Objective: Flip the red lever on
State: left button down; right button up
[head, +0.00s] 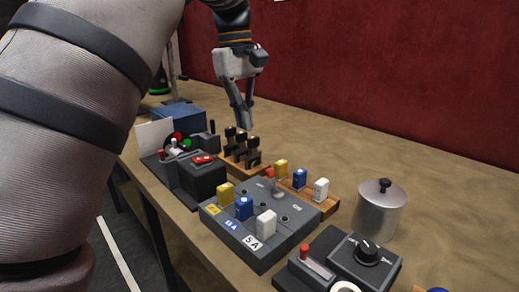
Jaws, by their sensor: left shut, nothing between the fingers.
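A lever with a red knob (270,176) stands on a dark grey panel (293,238) in the middle of the table, near small labels too blurred to read surely. Two other red-topped levers show: one on the black device at left (175,146), one on the front box (308,253). I cannot tell by name alone which is the task's lever. My left gripper (243,122) is shut and empty, pointing down behind a wooden rack of black-topped pieces, apart from the levers. My right gripper is not in view.
The panel holds yellow, blue and white plugs (244,208); similar plugs stand on a wooden strip (299,177) behind it. A metal pot (380,211) is at right, a box with a black dial (368,252) in front. A blue box (170,114) is at back left.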

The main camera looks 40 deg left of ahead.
aim_at(273, 181)
pick_arm(q)
jog(key=f, duration=0.3)
jog(key=d+f, duration=0.1)
jog(key=f, duration=0.5)
jog(key=shift+w+d+f, duration=0.2)
jog(key=shift+f, duration=0.1)
jog(key=d+r, duration=0.1)
jog(key=d+r+p, duration=0.1)
jog(key=d, duration=0.1)
jog(key=shift+s, duration=0.4)
jog(key=shift+d+f, duration=0.1)
jog(key=shift+f, duration=0.15)
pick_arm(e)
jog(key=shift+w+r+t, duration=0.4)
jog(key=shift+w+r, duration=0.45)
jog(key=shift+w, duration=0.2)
